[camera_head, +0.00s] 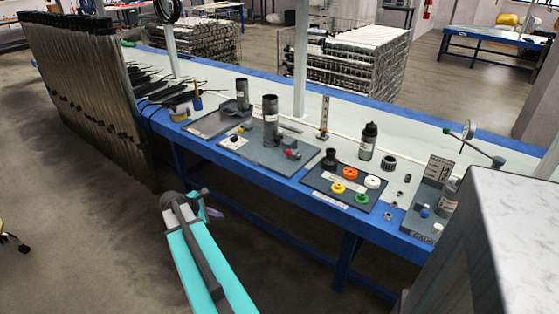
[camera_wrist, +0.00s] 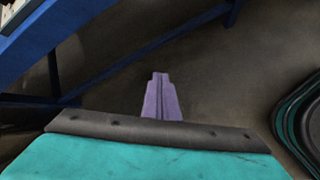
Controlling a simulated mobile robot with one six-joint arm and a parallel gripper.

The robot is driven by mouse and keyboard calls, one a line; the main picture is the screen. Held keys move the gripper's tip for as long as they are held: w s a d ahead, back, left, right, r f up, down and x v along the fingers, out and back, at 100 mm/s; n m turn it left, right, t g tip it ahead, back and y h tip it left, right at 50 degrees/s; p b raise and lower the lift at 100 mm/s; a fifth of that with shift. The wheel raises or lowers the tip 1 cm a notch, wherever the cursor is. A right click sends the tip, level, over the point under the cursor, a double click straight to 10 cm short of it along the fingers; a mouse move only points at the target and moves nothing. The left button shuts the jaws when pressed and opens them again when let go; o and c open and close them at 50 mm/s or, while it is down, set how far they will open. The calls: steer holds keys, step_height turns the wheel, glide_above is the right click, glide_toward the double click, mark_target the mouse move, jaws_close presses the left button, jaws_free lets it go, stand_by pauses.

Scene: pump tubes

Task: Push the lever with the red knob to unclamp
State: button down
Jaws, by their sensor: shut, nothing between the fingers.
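A red knob (camera_head: 291,154) shows on the middle grey base plate (camera_head: 262,160) on the workbench, at the foot of a dark upright cylinder (camera_head: 270,120). Its lever is too small to make out clearly. My gripper (camera_head: 213,211) is in front of the bench, apart from it, below and to the left of the red knob in the head view. In the wrist view its purple fingers (camera_wrist: 161,85) are together with nothing between them. The red knob does not show in the wrist view.
A second plate (camera_head: 217,123) with an upright cylinder stands left of the middle plate. A dark plate with coloured caps (camera_head: 344,185) lies to the right. The bench's blue front edge (camera_head: 220,157) lies between my gripper and the plates. A rack of long tubes (camera_head: 80,85) stands at left.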

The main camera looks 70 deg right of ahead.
steer(key=s+d+r+n+g+h+b, duration=0.1)
steer(key=s+d+r, duration=0.3)
steer(key=d+r, duration=0.4)
steer(key=s+d+r+n+g+h, duration=0.1)
steer(key=s+d+r+h, duration=0.1)
steer(key=s+d+r, duration=0.3)
steer(key=d+r, duration=0.3)
steer(key=d, duration=0.2)
steer(key=shift+s+r+b, duration=0.2)
steer(key=shift+s+b, duration=0.1)
steer(key=shift+b, duration=0.1)
steer(key=shift+d+f, duration=0.1)
steer(key=s+d+f, duration=0.2)
steer(key=s+d, duration=0.3)
steer(key=d, duration=0.4)
steer(key=shift+s+d+f, duration=0.15)
steer(key=shift+d+f, duration=0.15)
steer(key=shift+d, duration=0.05)
steer(key=shift+r, duration=0.2)
